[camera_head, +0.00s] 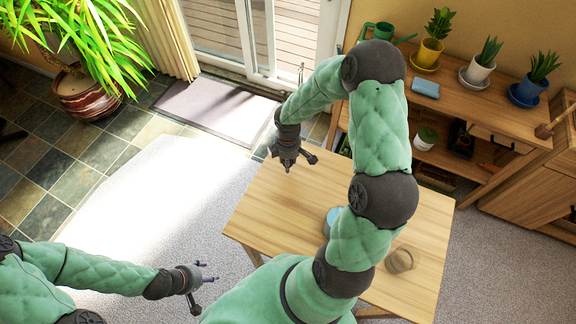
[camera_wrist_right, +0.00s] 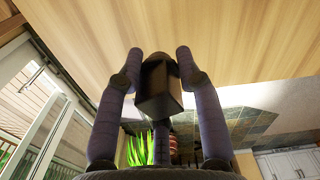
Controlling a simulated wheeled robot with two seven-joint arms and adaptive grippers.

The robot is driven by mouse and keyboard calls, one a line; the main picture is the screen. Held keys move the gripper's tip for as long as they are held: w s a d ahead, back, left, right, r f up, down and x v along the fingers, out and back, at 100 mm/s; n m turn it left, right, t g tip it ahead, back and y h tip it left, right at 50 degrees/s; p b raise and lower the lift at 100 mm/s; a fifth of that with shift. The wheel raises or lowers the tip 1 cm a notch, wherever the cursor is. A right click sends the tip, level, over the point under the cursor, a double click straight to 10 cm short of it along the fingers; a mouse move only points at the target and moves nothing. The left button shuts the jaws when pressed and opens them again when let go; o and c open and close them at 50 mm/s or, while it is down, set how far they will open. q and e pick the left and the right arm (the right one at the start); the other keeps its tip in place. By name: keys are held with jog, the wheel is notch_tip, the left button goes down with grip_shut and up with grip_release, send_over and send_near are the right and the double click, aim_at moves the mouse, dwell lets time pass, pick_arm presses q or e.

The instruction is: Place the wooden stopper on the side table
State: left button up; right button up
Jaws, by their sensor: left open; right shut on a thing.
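The wooden table (camera_head: 262,215), which looks like the side table, stands in the middle of the head view, partly hidden by my right arm. My right gripper (camera_head: 300,162) is over its far left part. In the right wrist view the gripper's fingers (camera_wrist_right: 160,53) are shut on a dark brown block (camera_wrist_right: 161,98), likely the wooden stopper, in shadow. The pale wood surface (camera_wrist_right: 230,40) lies beyond the fingertips; I cannot tell the gap. My left gripper (camera_head: 204,287) is open and empty, left of the table, over the floor.
On the table, a blue object (camera_head: 331,217) is half hidden behind my arm and a round brownish item (camera_head: 400,260) is near the right. A wooden shelf bench (camera_head: 465,95) with potted plants stands behind. The table's left part looks clear.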

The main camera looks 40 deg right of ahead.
jog(key=shift+w+d+f, duration=0.2)
jog(key=shift+w+f, duration=0.05)
jog(key=shift+f, duration=0.3)
jog(key=shift+f+b, duration=0.55)
jog(key=shift+f, duration=0.7)
jog(key=shift+f, duration=0.2)
jog(key=o, duration=1.1)
jog(key=shift+r, duration=0.15)
jog(key=shift+r, duration=0.3)
notch_tip(320, 180, up, 12)
jog(key=p, duration=0.3)
jog(key=shift+f, duration=0.25)
